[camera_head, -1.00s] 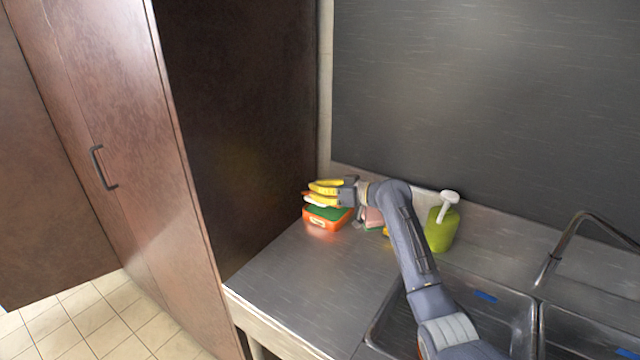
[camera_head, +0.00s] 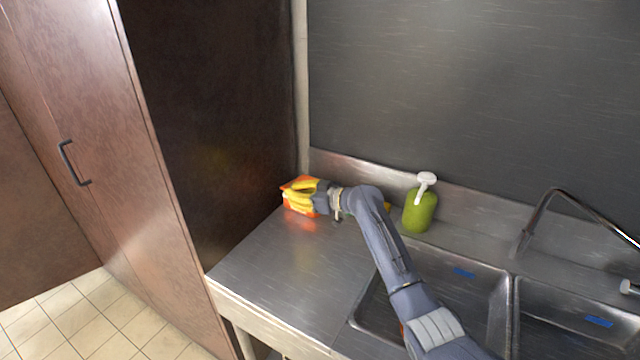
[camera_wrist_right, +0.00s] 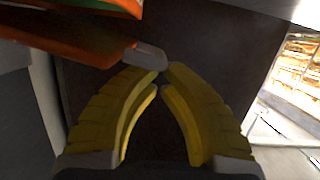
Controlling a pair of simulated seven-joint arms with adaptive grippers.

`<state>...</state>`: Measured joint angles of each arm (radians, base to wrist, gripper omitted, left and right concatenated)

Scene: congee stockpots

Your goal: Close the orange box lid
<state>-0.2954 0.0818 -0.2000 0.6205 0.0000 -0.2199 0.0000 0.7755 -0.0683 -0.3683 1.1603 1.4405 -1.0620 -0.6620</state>
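The orange box (camera_head: 294,208) sits on the steel counter near its back left corner, partly hidden by my right gripper. An orange flap, seemingly its lid (camera_head: 298,182), shows above and behind the yellow fingers. My right gripper (camera_head: 291,196) is at the box, its fingers pointing left. In the right wrist view, an orange panel with a pale grey tab (camera_wrist_right: 148,56) lies at upper left, beside the fingertips. The yellow fingers (camera_wrist_right: 164,72) come together at their tips, with nothing seen between them. Whether they touch the tab is unclear. My left gripper is out of view.
A green pump bottle (camera_head: 420,208) stands on the counter (camera_head: 290,285) behind my right arm. The sink (camera_head: 480,290) and tap (camera_head: 535,220) are to the right. A dark cabinet side (camera_head: 215,130) rises close to the left. The front counter area is clear.

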